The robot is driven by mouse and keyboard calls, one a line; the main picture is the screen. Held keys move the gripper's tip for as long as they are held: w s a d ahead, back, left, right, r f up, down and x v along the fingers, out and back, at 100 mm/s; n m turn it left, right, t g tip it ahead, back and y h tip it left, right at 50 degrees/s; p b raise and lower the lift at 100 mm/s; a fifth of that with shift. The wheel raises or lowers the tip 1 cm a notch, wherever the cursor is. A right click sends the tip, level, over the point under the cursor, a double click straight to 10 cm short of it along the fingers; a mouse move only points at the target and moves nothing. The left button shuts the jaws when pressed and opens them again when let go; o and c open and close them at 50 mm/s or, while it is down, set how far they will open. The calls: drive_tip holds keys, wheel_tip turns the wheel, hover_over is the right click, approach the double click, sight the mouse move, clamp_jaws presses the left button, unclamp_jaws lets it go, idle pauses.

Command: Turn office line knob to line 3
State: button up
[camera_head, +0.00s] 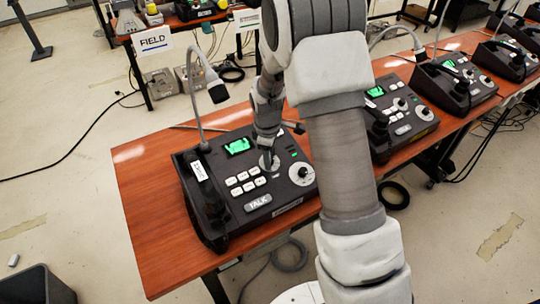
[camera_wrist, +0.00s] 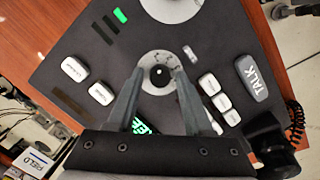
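A black paging phone console (camera_head: 232,215) stands on the near end of the wooden table. Its small black knob (camera_wrist: 160,77) sits on a pale round dial plate with marks; in the head view this plate (camera_head: 269,163) is mostly covered by my gripper. My gripper (camera_wrist: 159,68) points down at the knob, with one finger on either side and a small gap visible between them and it. It holds nothing. A second, larger white dial (camera_head: 302,174) is to the right. I cannot read the line marks or tell which line the knob points at.
White buttons (camera_head: 247,182), a TALK button (camera_head: 258,203), a lit green screen (camera_head: 238,146) and a gooseneck microphone (camera_head: 217,91) are close around. More consoles (camera_head: 403,116) line the table at right. A FIELD sign (camera_head: 152,41) stands behind. A dark bin (camera_head: 35,287) is at lower left.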

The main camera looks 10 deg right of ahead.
clamp_jaws()
drive_tip(key=m, duration=0.3)
drive_tip(key=shift+d+g+y, duration=0.1)
drive_tip(key=shift+g+y, duration=0.2)
drive_tip(key=m, duration=0.5)
drive_tip(key=shift+w+y, duration=0.1)
drive_tip(key=shift+y, duration=0.2)
drive_tip(key=m, duration=0.3)
drive_tip(key=shift+d+y, duration=0.1)
drive_tip(key=shift+y, duration=0.3)
drive_tip(key=shift+m+y+b, duration=0.3)
drive_tip(key=shift+m+b, duration=0.05)
drive_tip(key=shift+m, duration=1.75)
